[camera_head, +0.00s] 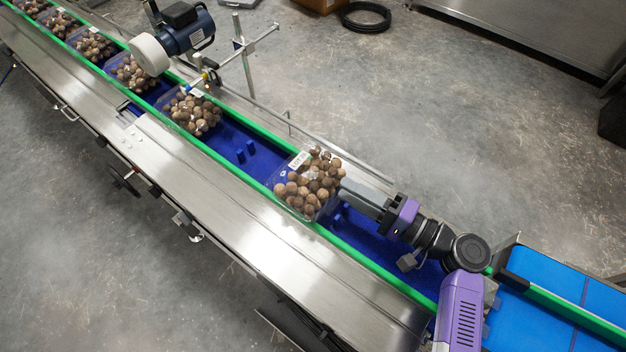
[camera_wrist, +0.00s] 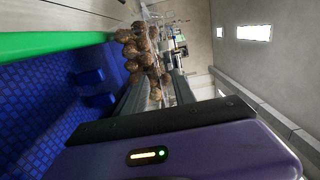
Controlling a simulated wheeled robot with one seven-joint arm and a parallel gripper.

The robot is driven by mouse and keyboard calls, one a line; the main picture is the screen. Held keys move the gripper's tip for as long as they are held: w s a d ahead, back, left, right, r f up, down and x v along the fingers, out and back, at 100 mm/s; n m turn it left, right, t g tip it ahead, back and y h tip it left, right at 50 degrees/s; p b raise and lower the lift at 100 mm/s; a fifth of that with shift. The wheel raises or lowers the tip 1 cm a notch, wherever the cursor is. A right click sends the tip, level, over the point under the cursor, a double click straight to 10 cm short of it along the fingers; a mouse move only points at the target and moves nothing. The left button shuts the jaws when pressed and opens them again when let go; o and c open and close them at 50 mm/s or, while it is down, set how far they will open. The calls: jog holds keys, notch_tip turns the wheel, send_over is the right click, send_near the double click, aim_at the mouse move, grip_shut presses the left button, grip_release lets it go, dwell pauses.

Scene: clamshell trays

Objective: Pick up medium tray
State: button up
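The nearest clear clamshell tray (camera_head: 272,184), filled with round brown produce and bearing a white label, is at the middle of the belt. My gripper (camera_head: 345,187) is at its right end, with the fingers reaching to the tray. In the wrist view my gripper (camera_wrist: 158,85) has one finger on each side of the tray's end, and brown produce (camera_wrist: 134,45) shows between and beyond the fingers. Whether both fingers press on the plastic is hard to see. Whether the tray rests on the belt or is slightly raised is unclear.
The blue belt (camera_head: 243,146) runs diagonally between green rails (camera_head: 236,171) and carries several similar trays further back, including one close behind (camera_head: 194,112). A motor with a white roller (camera_head: 150,54) overhangs the line. A light blue belt (camera_head: 540,318) is at the lower right.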

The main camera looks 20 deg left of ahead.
jog(key=shift+w+a, duration=0.1)
jog(key=shift+a, duration=0.05)
grip_shut()
jog(key=shift+r, duration=0.1)
dwell(1.3)
